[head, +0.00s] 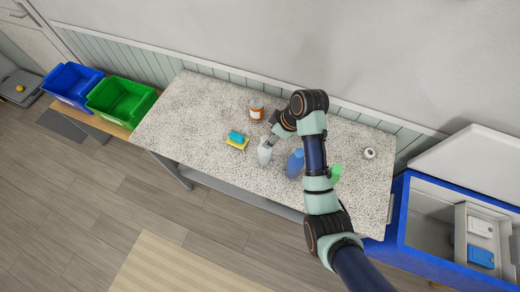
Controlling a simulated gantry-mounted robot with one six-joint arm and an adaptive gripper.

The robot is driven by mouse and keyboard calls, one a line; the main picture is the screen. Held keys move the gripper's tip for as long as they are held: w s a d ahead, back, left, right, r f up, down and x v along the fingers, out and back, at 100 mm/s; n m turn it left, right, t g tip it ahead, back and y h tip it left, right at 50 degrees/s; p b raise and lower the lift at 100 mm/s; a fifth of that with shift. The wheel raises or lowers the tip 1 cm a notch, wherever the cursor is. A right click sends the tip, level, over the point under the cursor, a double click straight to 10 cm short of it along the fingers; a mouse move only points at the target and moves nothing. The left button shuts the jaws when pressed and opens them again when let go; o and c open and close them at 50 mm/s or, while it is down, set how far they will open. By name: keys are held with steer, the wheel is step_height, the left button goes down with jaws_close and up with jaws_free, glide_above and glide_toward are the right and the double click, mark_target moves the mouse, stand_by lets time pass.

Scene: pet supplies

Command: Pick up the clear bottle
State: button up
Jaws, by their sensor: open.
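A pale, see-through bottle (264,155), which looks like the clear bottle, stands near the middle of the speckled table (200,115). My gripper (268,143) is at its top, pointing down and to the left. The jaws are open; they are small and partly merge with the bottle, so I cannot tell whether they touch it. A second bottle or jar (257,110), clear-looking with an orange-brown label, stands behind, near the wall side.
A blue bottle (295,163) stands close right of the clear bottle, beside my arm. A green item (336,172) and white roll (369,153) are right. Bins, blue (72,84) and green (120,100), stand left.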

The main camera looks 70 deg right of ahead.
mark_target(266, 139)
steer(key=x, duration=0.5)
steer(key=shift+w+f, duration=0.15)
steer(key=shift+w, duration=0.1)
steer(key=shift+d, duration=0.1)
jaws_close()
